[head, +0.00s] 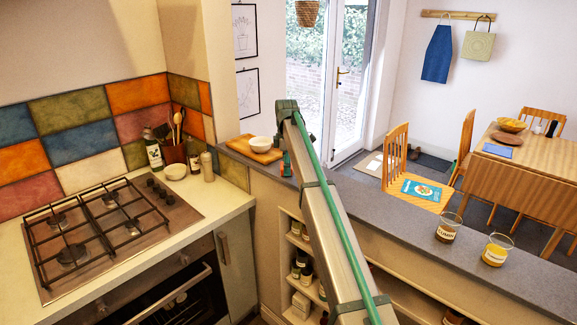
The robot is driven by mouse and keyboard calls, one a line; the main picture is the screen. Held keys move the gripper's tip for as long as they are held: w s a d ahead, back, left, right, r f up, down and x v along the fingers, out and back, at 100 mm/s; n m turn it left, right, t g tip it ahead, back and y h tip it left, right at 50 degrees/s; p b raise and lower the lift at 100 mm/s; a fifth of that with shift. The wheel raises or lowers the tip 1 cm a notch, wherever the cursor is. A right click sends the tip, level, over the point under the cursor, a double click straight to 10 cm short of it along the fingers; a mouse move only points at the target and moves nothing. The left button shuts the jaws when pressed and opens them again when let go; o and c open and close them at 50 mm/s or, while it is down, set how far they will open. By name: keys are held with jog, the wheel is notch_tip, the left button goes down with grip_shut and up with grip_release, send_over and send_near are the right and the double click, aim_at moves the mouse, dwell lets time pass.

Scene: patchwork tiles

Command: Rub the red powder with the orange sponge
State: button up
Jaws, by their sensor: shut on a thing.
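My arm crosses the middle of the head view, from the bottom edge up to a joint above the grey ledge (437,262). My gripper does not show clearly. A small teal part of my arm shows beside the wooden board, and what lies beyond it is hidden behind the arm. I see no orange sponge and no red powder in this view. Both may be hidden behind my arm.
A white bowl (261,144) stands on a wooden board (238,148) at the ledge's far end. A gas hob (107,231) is left. The ledge between is mostly clear.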

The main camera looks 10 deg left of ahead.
jog(key=shift+w+a, duration=0.1)
jog(key=shift+w, duration=0.5)
jog(key=shift+w+d, duration=0.45)
jog(key=shift+d, duration=0.3)
jog(key=shift+w+d, duration=0.8)
jog(key=shift+w, duration=0.3)
jog(key=shift+w+d, duration=0.75)
jog(key=shift+w, duration=0.3)
notch_tip(320, 180, up, 2)
jog(key=shift+w+d+r+p, duration=0.1)
jog(key=shift+r+p, duration=0.1)
jog(key=shift+p, duration=0.4)
jog(key=shift+r+p, duration=0.3)
jog(key=shift+r, duration=0.4)
notch_tip(320, 180, up, 4)
jog(key=shift+r+p, duration=0.15)
jog(key=shift+p, duration=0.7)
